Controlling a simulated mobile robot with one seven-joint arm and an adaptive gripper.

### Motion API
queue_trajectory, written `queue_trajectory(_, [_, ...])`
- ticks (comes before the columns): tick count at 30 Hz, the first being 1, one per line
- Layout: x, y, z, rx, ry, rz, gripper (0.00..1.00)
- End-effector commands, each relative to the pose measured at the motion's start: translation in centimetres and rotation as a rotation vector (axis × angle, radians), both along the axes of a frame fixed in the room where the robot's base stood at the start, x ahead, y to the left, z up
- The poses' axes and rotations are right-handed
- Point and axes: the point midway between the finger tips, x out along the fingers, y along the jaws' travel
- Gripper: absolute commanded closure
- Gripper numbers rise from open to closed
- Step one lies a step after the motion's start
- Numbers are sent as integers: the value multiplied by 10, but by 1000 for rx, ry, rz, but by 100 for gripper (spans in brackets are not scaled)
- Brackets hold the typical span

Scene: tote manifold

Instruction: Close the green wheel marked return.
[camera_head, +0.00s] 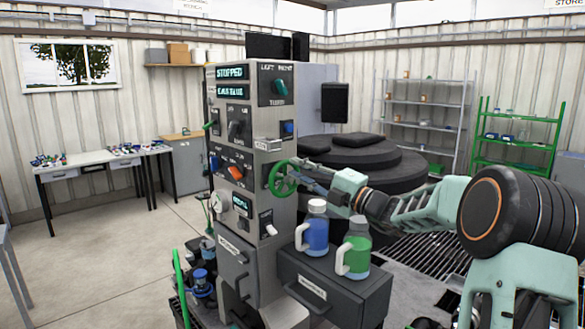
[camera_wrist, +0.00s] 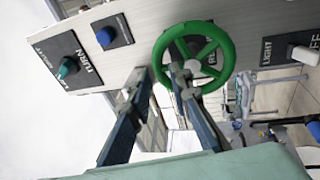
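The green wheel (camera_wrist: 230,43) is mounted on the side of the grey control column and fills the upper middle of the wrist view. A label behind its spokes is only partly readable. It also shows in the head view (camera_head: 272,182), left of my gripper (camera_head: 302,170). In the wrist view my gripper (camera_wrist: 161,76) has its two dark fingers apart, with the tips at the wheel's lower-left rim. The right fingertip overlaps the rim in the picture. I cannot tell whether either finger touches it.
A blue button (camera_wrist: 104,37) and a teal turn knob (camera_wrist: 68,68) sit left of the wheel in the wrist view; a light switch (camera_wrist: 302,54) sits right. Blue (camera_head: 316,234) and green (camera_head: 357,256) jugs stand on a dark drawer box (camera_head: 335,285) below my arm.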

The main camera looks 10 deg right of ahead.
Motion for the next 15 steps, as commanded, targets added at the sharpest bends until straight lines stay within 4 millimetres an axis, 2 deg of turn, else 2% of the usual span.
queue_trajectory(7, [-39, -38, -11, 0, 3, -6, 81])
queue_trajectory(15, [-64, -59, -18, 1, 2, -3, 81])
